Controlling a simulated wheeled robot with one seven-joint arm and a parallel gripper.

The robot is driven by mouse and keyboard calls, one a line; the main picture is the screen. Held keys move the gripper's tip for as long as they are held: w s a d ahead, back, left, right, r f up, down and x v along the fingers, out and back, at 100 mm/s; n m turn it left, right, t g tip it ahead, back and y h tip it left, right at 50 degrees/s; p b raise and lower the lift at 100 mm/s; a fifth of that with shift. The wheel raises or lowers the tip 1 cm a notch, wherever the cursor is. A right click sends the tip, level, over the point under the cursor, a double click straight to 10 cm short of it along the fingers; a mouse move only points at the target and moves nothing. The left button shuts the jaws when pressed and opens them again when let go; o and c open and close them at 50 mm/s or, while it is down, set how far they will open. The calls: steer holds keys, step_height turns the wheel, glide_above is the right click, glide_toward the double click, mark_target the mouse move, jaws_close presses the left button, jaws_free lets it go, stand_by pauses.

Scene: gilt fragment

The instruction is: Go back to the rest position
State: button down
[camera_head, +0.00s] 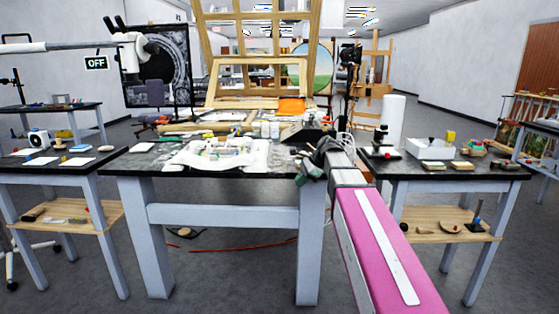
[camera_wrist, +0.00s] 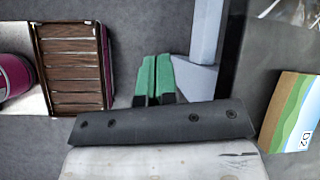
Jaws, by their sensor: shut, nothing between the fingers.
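My gripper (camera_head: 301,177) hangs in front of the middle table's (camera_head: 140,163) right front corner, near the table's edge, at the end of my extended arm. In the wrist view its two green fingers (camera_wrist: 153,80) are side by side and closed, with nothing between them. The grey floor shows beyond the fingertips, with a pale table leg (camera_wrist: 206,35) close to their right. Whether the gripper touches the table edge cannot be told.
Side tables stand left (camera_head: 75,176) and right (camera_head: 490,173) of the middle one, which bears a white padded support (camera_head: 220,153). In the wrist view, a slatted wooden thing (camera_wrist: 72,65) is left and a painted piece marked D2 (camera_wrist: 290,112) right. Floor in front is clear.

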steer(key=s+d+f+n+h, duration=0.2)
steer(key=s+d+f+n, duration=0.1)
steer(key=s+f+n, duration=0.2)
steer(key=s+d+f+n+h, duration=0.2)
steer(key=s+d+f+n, duration=0.2)
steer(key=s+f, duration=0.4)
steer(key=s+d+f+n+h, duration=0.3)
steer(key=s+f+n, duration=0.3)
steer(key=f, duration=0.9)
steer(key=shift+s+d+f+g, duration=0.3)
steer(key=shift+s, duration=0.5)
